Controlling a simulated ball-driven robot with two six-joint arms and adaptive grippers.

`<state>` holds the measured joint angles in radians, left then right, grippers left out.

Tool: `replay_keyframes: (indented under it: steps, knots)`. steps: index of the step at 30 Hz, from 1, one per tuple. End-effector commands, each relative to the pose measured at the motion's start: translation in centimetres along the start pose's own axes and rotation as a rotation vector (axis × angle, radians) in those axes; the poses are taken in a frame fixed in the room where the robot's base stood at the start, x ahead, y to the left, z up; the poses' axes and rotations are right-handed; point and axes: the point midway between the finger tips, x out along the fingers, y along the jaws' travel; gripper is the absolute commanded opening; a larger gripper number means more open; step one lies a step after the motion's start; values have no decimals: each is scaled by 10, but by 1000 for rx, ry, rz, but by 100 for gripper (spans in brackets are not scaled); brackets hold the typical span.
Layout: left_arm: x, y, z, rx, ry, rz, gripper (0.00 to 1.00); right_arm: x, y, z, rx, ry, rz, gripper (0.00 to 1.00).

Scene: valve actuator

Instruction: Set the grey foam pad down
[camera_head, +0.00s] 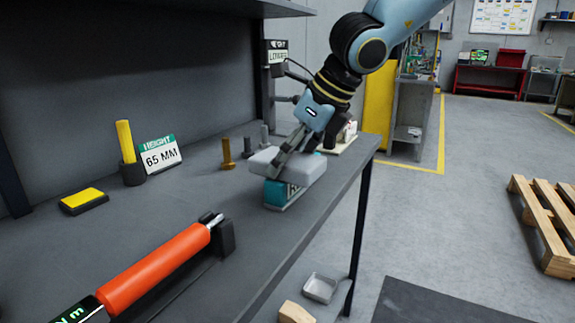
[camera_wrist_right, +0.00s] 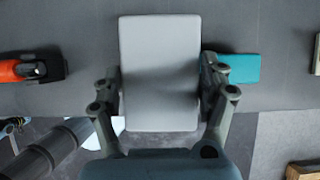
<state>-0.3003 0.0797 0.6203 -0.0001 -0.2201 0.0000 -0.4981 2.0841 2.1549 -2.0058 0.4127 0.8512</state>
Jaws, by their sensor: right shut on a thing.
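The grey foam pad (camera_head: 304,169) is a light grey block with rounded edges. My right gripper (camera_head: 285,160) is shut on it at the right part of the bench. In the right wrist view the pad (camera_wrist_right: 160,70) lies between the two fingers (camera_wrist_right: 160,95), one on each long side. In the head view the pad overlaps a teal and grey block (camera_head: 283,193) below it. I cannot tell whether the pad touches that block. The left gripper is not in view.
The dark bench (camera_head: 200,190) carries an orange cylinder (camera_head: 155,268) in a holder, a yellow-topped pad (camera_head: 84,200), a yellow post (camera_head: 126,142), a "HEIGHT 65 MM" sign (camera_head: 161,155) and a brass peg (camera_head: 227,155). The bench's front edge is close to the pad.

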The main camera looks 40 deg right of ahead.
Motion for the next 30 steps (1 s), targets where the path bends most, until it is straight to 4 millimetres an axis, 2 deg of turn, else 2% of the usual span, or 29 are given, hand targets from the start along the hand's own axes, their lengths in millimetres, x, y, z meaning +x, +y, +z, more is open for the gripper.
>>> replay_keyframes:
  steps: [2, 3, 13, 17, 20, 27, 30]
  knots:
    - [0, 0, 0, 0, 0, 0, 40, 0, 0, 0, 0, 0, 0, 49]
    - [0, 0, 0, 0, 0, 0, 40, 0, 0, 0, 0, 0, 0, 45]
    - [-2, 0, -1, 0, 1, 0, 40, -5, 0, 3, 0, -1, -1, 44]
    - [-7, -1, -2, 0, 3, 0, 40, -18, 0, 11, 1, -4, 0, 44]
    - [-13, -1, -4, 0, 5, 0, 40, -36, 0, 22, 2, -7, -1, 44]
    - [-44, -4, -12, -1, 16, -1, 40, -61, -14, 16, 9, -8, 5, 44]
    - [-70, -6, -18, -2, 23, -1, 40, -74, -22, 16, 7, -10, 3, 44]
